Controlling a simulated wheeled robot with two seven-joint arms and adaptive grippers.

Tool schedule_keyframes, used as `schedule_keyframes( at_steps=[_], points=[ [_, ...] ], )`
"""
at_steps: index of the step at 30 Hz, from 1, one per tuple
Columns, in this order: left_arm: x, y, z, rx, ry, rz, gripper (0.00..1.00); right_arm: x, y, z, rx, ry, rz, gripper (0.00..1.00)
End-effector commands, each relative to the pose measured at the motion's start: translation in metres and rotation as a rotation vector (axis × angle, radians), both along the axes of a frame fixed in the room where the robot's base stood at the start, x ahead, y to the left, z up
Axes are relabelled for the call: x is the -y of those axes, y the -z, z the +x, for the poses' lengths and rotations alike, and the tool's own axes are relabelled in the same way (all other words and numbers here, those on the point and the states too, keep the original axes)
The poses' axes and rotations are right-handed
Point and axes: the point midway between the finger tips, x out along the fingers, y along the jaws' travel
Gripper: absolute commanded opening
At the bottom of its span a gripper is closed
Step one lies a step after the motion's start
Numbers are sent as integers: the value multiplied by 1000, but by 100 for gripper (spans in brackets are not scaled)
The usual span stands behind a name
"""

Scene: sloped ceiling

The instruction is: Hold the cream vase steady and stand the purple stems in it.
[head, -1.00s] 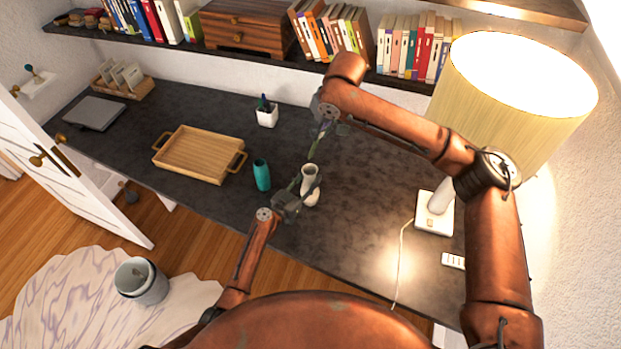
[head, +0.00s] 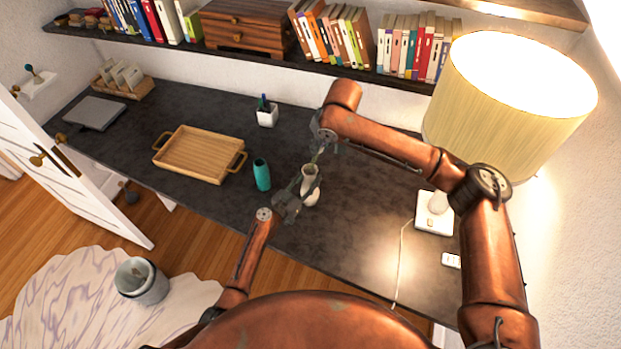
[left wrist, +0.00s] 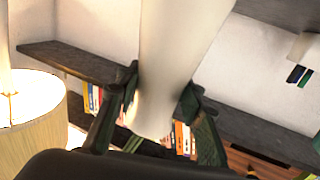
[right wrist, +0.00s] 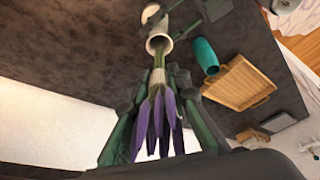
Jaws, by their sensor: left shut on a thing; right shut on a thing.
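The cream vase (head: 310,172) stands on the dark desk, and its body fills the middle of the left wrist view (left wrist: 172,60). My left gripper (head: 297,196) is shut around it from the near left side, one finger on each side (left wrist: 160,105). The purple stems (right wrist: 157,122) are a bundle with a pale band. My right gripper (right wrist: 155,90) is shut on them, above the vase (head: 322,145). In the right wrist view the green stem ends reach the vase's mouth (right wrist: 158,44); how deep they go is hidden.
A teal cup (head: 262,174) stands just left of the vase. A wooden tray (head: 170,168) lies further left, a white pen holder (head: 267,118) behind. A large lamp (head: 490,110) stands at right, its cord crossing the desk. A shelf of books hangs along the back.

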Motion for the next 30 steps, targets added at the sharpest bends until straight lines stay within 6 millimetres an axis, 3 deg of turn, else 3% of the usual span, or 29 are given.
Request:
schedule_keyframes(
  at_steps=[19, 20, 28, 30],
  points=[
    [0, 1, 0, -1, 0, 1, 0, 0, 41, 0, 1, -1, 0, 0],
    [0, 1, 0, -1, 0, 1, 0, 0, 40, 0, 2, -1, 1, 18],
    [0, 1, 0, -1, 0, 1, 0, 0, 40, 0, 1, 0, 0, 37],
    [0, 1, 0, -1, 0, 1, 0, 0, 40, 0, 1, 0, 0, 37]
  ],
)
